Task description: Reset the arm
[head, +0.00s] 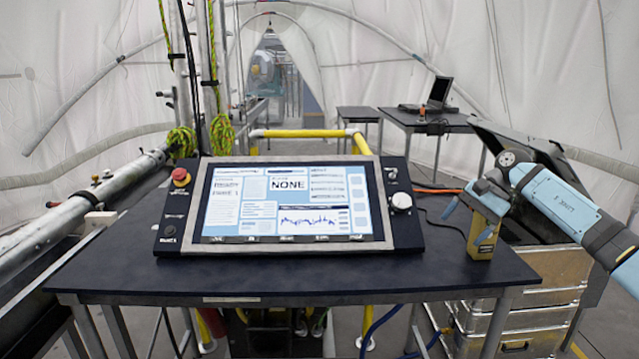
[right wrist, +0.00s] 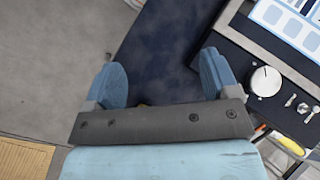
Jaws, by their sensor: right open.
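My right arm comes in from the right in the head view. Its light blue gripper (head: 467,222) is over the right end of the dark table, pointing down and to the left. A tan block (head: 484,236) stands upright on the table's right end, beside and partly behind the gripper in the picture. I cannot tell whether they touch. My left gripper is not in view.
A control console (head: 287,204) with a lit screen, red button (head: 181,177) and white knob (head: 401,202) fills the middle of the table (head: 300,275). Metal cases (head: 510,320) stand below right. A laptop (head: 438,93) is on a rear table. Pipes run along the left.

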